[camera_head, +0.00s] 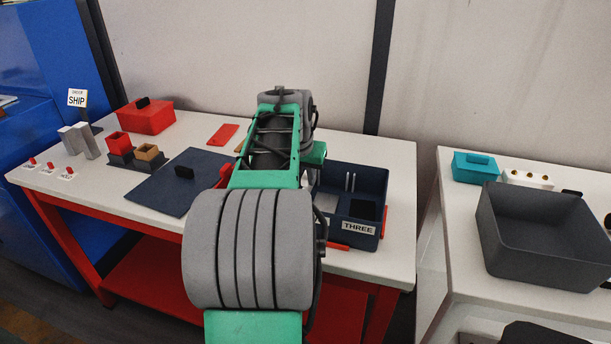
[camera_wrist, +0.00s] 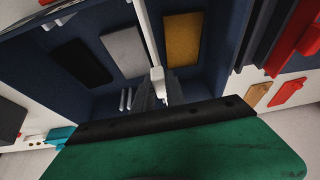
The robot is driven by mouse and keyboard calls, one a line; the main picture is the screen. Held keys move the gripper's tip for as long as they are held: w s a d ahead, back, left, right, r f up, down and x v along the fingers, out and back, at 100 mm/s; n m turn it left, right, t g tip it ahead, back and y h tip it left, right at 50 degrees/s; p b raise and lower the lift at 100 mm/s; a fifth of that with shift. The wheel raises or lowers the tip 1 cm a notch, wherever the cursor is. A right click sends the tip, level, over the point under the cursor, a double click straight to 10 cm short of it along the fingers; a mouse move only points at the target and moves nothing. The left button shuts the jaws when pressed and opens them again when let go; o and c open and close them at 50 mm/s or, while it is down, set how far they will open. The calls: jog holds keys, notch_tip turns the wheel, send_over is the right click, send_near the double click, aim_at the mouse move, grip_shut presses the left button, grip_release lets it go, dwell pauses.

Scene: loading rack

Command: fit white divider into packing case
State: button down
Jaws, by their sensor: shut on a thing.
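The packing case (camera_head: 374,180) is an open navy box labelled THREE at the right end of the white table. It also fills much of the wrist view (camera_wrist: 215,62), with black, grey and yellow flat patches inside. The white divider (camera_wrist: 146,35) shows nearly edge-on as a thin strip over the case. My gripper (camera_wrist: 157,88) is shut on the divider's near end. Two short white bars (camera_head: 350,182) stand inside the case. My arm hides the gripper, the divider and the left part of the case in the head view. I cannot tell how deep the divider sits.
A navy lid (camera_head: 165,188) with a black knob lies left of my arm. A red box (camera_head: 147,116), small bins (camera_head: 120,147) and a SHIP sign (camera_head: 77,97) stand farther left. A second table at right holds a dark grey tub (camera_head: 545,232) and a teal box (camera_head: 475,166).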

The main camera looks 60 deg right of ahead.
jog(key=c, duration=1.3)
grip_release()
